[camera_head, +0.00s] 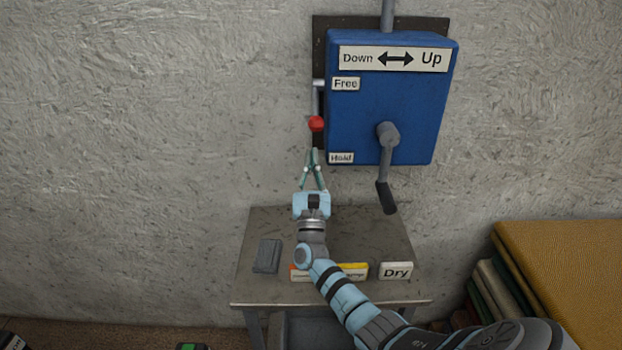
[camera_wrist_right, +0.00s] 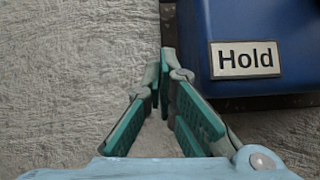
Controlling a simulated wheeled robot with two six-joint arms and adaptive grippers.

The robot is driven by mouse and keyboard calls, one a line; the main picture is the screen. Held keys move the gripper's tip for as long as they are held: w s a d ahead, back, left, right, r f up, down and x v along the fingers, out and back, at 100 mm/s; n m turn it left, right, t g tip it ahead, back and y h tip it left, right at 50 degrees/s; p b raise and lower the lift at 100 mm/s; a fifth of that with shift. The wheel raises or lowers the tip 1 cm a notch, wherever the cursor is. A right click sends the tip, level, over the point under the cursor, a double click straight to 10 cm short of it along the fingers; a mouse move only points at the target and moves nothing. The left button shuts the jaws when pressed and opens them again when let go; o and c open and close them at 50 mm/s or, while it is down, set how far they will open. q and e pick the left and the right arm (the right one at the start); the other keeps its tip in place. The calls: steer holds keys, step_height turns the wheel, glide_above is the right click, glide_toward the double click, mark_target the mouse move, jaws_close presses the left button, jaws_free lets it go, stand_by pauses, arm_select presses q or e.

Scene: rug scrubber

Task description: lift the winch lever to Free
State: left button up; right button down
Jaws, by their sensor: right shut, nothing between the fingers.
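The winch is a blue box (camera_head: 392,105) on the wall, with a Free label (camera_head: 345,84) above a Hold label (camera_head: 341,158). The winch lever's red knob (camera_head: 316,123) is at the box's left side, at a height between the two labels. My right gripper (camera_head: 314,152) is just below the knob, pointing up. It is shut and empty, and I cannot tell whether its tips touch the knob. In the right wrist view its fingertips (camera_wrist_right: 165,55) meet left of the Hold label (camera_wrist_right: 245,59); the red knob does not show there. My left gripper is not in view.
A crank (camera_head: 387,165) hangs from the box front, right of my gripper. Below is a metal table (camera_head: 345,223) with a dark grey block (camera_head: 267,256), a Dry sign (camera_head: 396,271) and a partly covered orange-yellow item (camera_head: 355,270). A brown-yellow stack (camera_head: 560,260) stands at right.

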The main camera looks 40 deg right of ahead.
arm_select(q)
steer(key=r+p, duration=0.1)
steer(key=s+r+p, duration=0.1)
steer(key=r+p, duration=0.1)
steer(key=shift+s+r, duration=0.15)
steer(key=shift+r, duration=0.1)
